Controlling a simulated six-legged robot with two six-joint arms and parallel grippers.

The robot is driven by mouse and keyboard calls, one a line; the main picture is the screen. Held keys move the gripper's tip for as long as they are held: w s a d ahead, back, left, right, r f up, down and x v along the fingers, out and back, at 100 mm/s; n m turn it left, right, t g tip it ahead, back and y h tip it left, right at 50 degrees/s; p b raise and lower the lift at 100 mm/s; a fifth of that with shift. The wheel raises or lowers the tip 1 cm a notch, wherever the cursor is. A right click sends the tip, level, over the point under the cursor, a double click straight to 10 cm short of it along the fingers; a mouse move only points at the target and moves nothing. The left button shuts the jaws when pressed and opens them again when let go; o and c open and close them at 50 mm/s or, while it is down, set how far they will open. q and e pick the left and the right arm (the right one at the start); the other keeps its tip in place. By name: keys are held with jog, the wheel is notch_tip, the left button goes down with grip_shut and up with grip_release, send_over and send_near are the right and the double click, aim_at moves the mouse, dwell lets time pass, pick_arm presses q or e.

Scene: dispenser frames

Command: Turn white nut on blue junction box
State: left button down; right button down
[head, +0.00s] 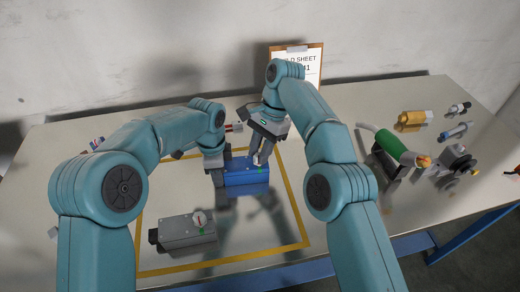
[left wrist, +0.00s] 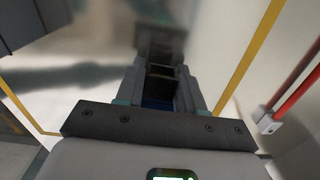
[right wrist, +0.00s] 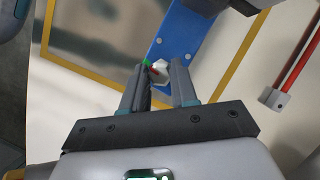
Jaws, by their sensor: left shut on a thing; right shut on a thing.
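The blue junction box (head: 248,180) lies inside the yellow outline on the table. Its blue top also shows in the right wrist view (right wrist: 176,38). The white nut (right wrist: 161,70) is on its face, with a red mark and a green mark beside it. My right gripper (head: 260,158) is above the box, its fingers shut on the white nut; the fingertips also show in the right wrist view (right wrist: 160,68). My left gripper (head: 218,180) is shut on the left end of the blue box. In the left wrist view a bit of blue (left wrist: 157,104) shows between its fingers.
A grey box (head: 185,234) with a round white part stands in front, inside the yellow outline (head: 225,263). A clipboard (head: 312,68) leans at the back. A green cylinder (head: 390,145), a brass fitting (head: 412,119) and other parts lie at the right. A red-handled thing lies behind the blue box.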

jog(key=c, duration=0.9)
grip_release()
jog(key=shift+o, duration=0.2)
